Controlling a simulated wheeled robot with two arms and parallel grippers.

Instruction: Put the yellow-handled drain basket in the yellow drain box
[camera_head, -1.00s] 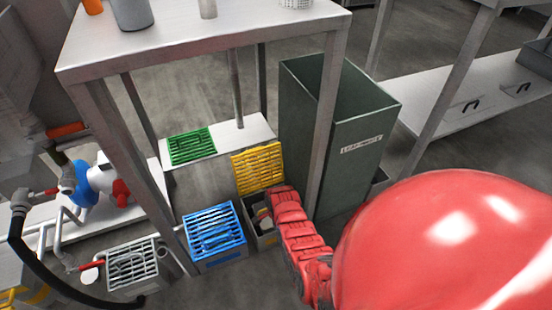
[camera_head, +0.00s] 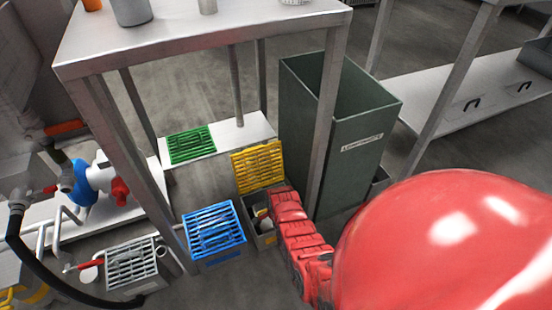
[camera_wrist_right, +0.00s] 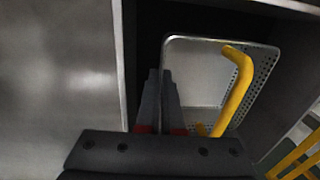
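The yellow drain box (camera_head: 266,241) is a grey open box on the floor, with its yellow grate (camera_head: 258,167) standing up behind it. The drain basket (camera_wrist_right: 200,75) is pale perforated metal with a bent yellow handle (camera_wrist_right: 238,85). It shows inside dark box walls in the right wrist view, and a small part shows in the box in the head view (camera_head: 262,221). My right gripper (camera_wrist_right: 160,78) has its fingers nearly together at the basket's left rim, which seems to run between the tips. The handle is apart from them. My left gripper is not in view.
A blue grate box (camera_head: 213,232) stands left of the open box, and a green grate (camera_head: 191,145) lies behind. A tall green bin (camera_head: 352,150) and a steel table (camera_head: 190,45) with legs are close to my right arm. Grey grate (camera_head: 131,263) at lower left.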

